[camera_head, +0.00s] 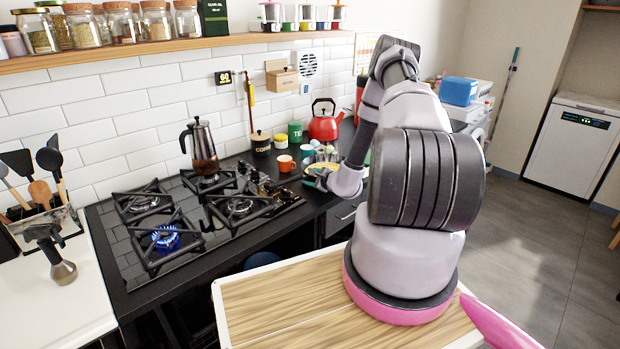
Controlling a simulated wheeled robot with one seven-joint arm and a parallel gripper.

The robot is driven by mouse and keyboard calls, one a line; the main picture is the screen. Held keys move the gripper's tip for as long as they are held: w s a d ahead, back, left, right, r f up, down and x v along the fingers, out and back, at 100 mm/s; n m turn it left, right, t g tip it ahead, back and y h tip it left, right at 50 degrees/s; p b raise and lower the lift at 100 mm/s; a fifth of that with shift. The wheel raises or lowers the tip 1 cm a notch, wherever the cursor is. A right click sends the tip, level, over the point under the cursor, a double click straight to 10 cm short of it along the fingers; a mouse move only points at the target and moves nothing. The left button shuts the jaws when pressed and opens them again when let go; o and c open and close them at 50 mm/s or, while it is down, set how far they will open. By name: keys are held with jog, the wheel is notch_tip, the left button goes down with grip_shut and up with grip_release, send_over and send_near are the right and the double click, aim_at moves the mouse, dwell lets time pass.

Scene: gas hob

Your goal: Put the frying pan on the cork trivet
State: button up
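My gripper (318,178) is small and partly hidden at the end of my arm, low over the counter right of the hob. Its fingers are too unclear to tell whether they are open or hold anything. A pale yellow round thing (322,168) lies beside it, too covered to identify. The gas hob (128,246) has a blue flame lit on its front left burner (166,238), with nothing standing on that burner.
A moka pot (200,148) stands on a back burner. An orange mug (285,163), dark canister (261,143), green canister (295,132) and red kettle (325,120) crowd the counter's back. A utensil holder (45,222) stands left of the hob. A spice shelf (150,50) runs above.

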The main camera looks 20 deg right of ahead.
jog(key=v, duration=1.2)
jog(key=w+a+r+n+g+y, duration=0.1)
jog(key=a+r+n+y, duration=0.2)
jog(key=a+r, duration=0.35)
jog(key=w+a+r+n+y, duration=0.1)
jog(key=a+r+n+y, duration=0.15)
jog(key=r, duration=0.65)
jog(key=s+a+r+n+g+y, duration=0.4)
jog(key=s+a+r+n+g, duration=0.15)
jog(key=a+r, duration=0.5)
jog(key=s+a+r+n+g+h, duration=0.2)
jog(key=s+r+n, duration=0.1)
jog(key=s+r, duration=0.35)
jog(key=s+a+r+n+g+h, duration=0.25)
jog(key=s+r+n, duration=0.2)
jog(key=s, duration=0.25)
jog(key=s+d+r+n+t+h, duration=0.1)
jog(key=s+d+r+t+h, duration=0.3)
jog(key=s+d+r, duration=0.3)
jog(key=s+r+h, duration=0.1)
jog(key=s, duration=0.2)
jog(key=shift+s+d+r+h, duration=0.2)
jog(key=shift+r+h, duration=0.1)
jog(key=shift+r, duration=0.1)
